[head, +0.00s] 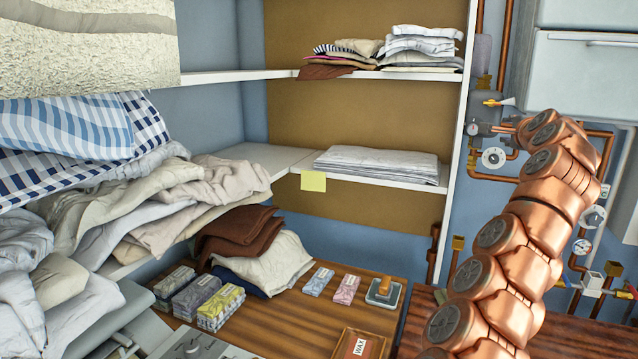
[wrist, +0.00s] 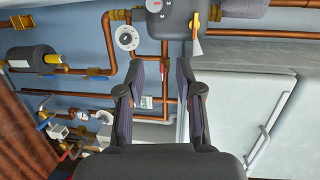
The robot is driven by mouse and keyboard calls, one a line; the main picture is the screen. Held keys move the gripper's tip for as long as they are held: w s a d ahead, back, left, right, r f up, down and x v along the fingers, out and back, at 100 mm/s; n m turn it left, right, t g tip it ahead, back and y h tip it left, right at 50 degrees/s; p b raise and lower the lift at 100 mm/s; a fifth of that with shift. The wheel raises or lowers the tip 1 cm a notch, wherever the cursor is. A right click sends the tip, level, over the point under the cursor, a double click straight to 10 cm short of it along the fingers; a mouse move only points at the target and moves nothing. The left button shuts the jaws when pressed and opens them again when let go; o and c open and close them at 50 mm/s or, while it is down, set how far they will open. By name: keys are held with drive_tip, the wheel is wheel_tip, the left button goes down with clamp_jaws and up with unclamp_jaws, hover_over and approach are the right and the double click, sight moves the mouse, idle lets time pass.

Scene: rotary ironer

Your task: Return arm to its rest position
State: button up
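My copper-coloured arm (head: 510,240) rises from the bottom of the head view, bent up toward the right, in front of the pipes on the blue wall. Its end points away from the head camera, and my gripper is hidden there behind the arm links. In the wrist view my gripper (wrist: 161,78) shows with its two dark fingers apart and nothing between them. No finger visibly touches anything.
A white shelf unit with folded linen (head: 380,163) stands left of my arm. A wooden table (head: 285,315) carries folded cloths and small packets. A pale cabinet (head: 580,75) hangs upper right, close to the arm. Pipes and valves (head: 493,158) line the wall behind it.

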drive_tip(key=w+a+f+n+g+y, duration=0.1)
drive_tip(key=a+f+n+g+y, duration=0.2)
drive_tip(key=a+n+y, duration=1.1)
drive_tip(key=s+a+f+n+g+h, duration=0.1)
drive_tip(key=s+a+f+g+h, duration=0.15)
drive_tip(key=s+a, duration=0.65)
drive_tip(key=s+a+f+g+h, duration=0.1)
drive_tip(key=s+a+f+g, duration=0.35)
drive_tip(key=a, duration=0.75)
drive_tip(key=s+a+f+n+g+h, duration=0.1)
drive_tip(key=s+f+n, duration=0.1)
drive_tip(key=s+f, duration=0.5)
drive_tip(key=s+a+f+n+g+h, duration=0.1)
drive_tip(key=s+f+n+h, duration=0.1)
drive_tip(key=s, duration=0.9)
drive_tip(key=s+d+f+g+h, duration=0.1)
drive_tip(key=s+d+f+g, duration=0.1)
drive_tip(key=s+f, duration=0.3)
drive_tip(key=s+d+f+n+g+h, duration=0.1)
drive_tip(key=s+d+f, duration=0.3)
drive_tip(key=s, duration=0.8)
drive_tip(key=s+d+f+g+h, duration=0.2)
drive_tip(key=s+d+f, duration=0.1)
drive_tip(key=s+f, duration=0.5)
drive_tip(key=shift+s+d+n+g, duration=0.15)
drive_tip(key=shift+s+n+g, duration=0.2)
drive_tip(key=shift+s, duration=0.4)
